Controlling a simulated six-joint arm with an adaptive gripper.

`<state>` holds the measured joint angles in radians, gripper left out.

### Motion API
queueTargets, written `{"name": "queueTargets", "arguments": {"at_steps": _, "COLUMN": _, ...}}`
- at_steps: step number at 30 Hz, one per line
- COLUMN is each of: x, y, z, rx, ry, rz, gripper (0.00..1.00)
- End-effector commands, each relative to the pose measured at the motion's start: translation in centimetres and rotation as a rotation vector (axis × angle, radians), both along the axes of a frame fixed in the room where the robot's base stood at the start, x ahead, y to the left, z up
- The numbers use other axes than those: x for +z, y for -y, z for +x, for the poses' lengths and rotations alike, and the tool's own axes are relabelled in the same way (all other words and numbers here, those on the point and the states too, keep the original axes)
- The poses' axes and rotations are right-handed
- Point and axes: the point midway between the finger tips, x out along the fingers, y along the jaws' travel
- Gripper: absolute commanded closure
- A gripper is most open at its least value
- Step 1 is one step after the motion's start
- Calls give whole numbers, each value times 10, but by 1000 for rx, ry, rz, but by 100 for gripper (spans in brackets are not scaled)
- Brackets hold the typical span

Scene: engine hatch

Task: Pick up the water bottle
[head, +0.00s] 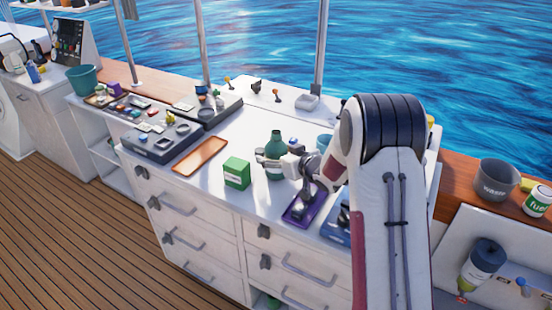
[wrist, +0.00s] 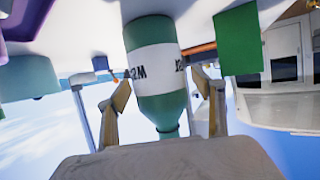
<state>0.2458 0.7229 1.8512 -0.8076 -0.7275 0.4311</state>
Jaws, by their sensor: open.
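The water bottle is green with a white label; in the head view the bottle (head: 275,141) stands upright on the white counter. In the wrist view, which is upside down, the bottle (wrist: 160,103) lies between the fingers, its neck toward my palm. My gripper (head: 267,160) is at the bottle's side in the head view and covers part of it. In the wrist view my gripper (wrist: 162,92) is open, one finger on each side of the bottle, with a gap visible at each side.
A green box (head: 237,173) stands just left of the bottle; it also shows in the wrist view (wrist: 238,42). An orange tray (head: 201,156) lies farther left. A purple tray (head: 303,207) lies in front, below my arm. A teal cup (head: 324,142) stands behind my arm.

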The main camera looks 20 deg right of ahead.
Motion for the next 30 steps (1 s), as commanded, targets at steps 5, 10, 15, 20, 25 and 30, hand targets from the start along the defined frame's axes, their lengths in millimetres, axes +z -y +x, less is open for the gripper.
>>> {"name": "queueTargets", "arguments": {"at_steps": 5, "x": 0, "y": 0, "z": 0, "rx": 0, "ry": 0, "rz": 0, "gripper": 32}}
{"name": "queueTargets", "arguments": {"at_steps": 10, "x": 0, "y": 0, "z": 0, "rx": 0, "ry": 0, "rz": 0, "gripper": 32}}
{"name": "queueTargets", "arguments": {"at_steps": 15, "x": 0, "y": 0, "z": 0, "rx": 0, "ry": 0, "rz": 0, "gripper": 51}}
{"name": "queueTargets", "arguments": {"at_steps": 20, "x": 0, "y": 0, "z": 0, "rx": 0, "ry": 0, "rz": 0, "gripper": 84}}
{"name": "queueTargets", "arguments": {"at_steps": 25, "x": 1, "y": 0, "z": 0, "rx": 0, "ry": 2, "rz": 0, "gripper": 84}}
{"name": "queueTargets", "arguments": {"at_steps": 30, "x": 2, "y": 0, "z": 0, "rx": 0, "ry": 2, "rz": 0, "gripper": 84}}
